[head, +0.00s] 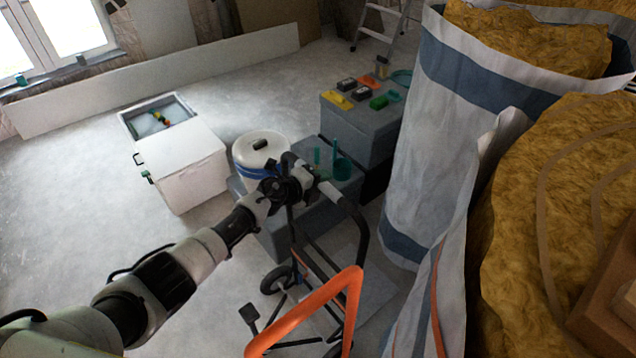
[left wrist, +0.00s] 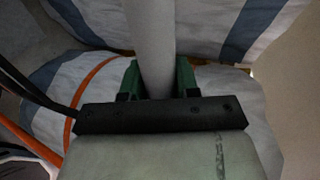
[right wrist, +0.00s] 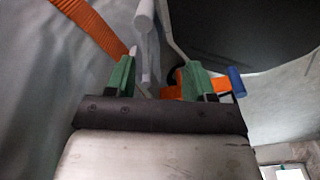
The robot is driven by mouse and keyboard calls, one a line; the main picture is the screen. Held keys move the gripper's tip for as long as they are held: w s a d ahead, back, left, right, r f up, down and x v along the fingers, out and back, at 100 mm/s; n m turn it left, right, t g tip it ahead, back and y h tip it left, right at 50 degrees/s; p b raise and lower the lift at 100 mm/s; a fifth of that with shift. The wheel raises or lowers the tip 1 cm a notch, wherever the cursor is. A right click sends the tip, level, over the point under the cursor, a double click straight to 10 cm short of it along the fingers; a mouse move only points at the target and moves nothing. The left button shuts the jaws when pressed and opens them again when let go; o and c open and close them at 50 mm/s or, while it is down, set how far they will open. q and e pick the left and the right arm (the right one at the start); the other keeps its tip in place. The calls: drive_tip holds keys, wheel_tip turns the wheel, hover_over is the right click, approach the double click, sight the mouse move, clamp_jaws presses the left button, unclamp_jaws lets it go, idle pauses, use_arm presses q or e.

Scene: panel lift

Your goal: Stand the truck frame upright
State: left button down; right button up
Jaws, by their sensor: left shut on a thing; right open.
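The truck frame (head: 358,290) is a hand truck with black and grey tubes, an orange loop at the bottom of the head view and a small black wheel (head: 276,280). It leans; its lower end is partly hidden. My left gripper (head: 318,180) is shut on a grey tube near its upper part. In the left wrist view the grey tube (left wrist: 150,45) passes between the green fingers. My right gripper (right wrist: 160,82) is open. A grey bar end (right wrist: 147,45) shows beyond its fingers, and an orange piece with a blue end (right wrist: 237,82) lies behind the right finger. The right gripper is outside the head view.
Tall striped sacks of yellow insulation (head: 425,130) crowd the right. Grey boxes with tools (head: 360,120) and a white bucket (head: 262,152) stand behind the truck. A white cooler (head: 185,165) is at left. The floor at far left is clear.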

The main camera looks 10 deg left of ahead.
use_arm(q)
drive_tip(key=shift+d+r, duration=0.1)
drive_tip(key=shift+d, duration=0.05)
drive_tip(key=c, duration=1.1)
unclamp_jaws()
drive_tip(key=shift+w+d, duration=0.1)
drive_tip(key=shift+o, duration=1.3)
drive_tip(key=shift+w+d, duration=0.15)
drive_tip(key=shift+w, duration=0.05)
drive_tip(key=shift+w+f, duration=0.15)
drive_tip(key=shift+f, duration=0.05)
drive_tip(key=shift+s+a+r+p, duration=0.35)
drive_tip(key=shift+s+a, duration=0.1)
drive_tip(key=shift+s, duration=0.05)
drive_tip(key=p+v, duration=0.3)
drive_tip(key=v, duration=0.6)
drive_tip(key=shift+s+a, duration=0.1)
drive_tip(key=shift+s, duration=0.1)
use_arm(e)
drive_tip(key=r, duration=0.3)
drive_tip(key=shift+w+r, duration=0.25)
drive_tip(key=shift+a, duration=0.1)
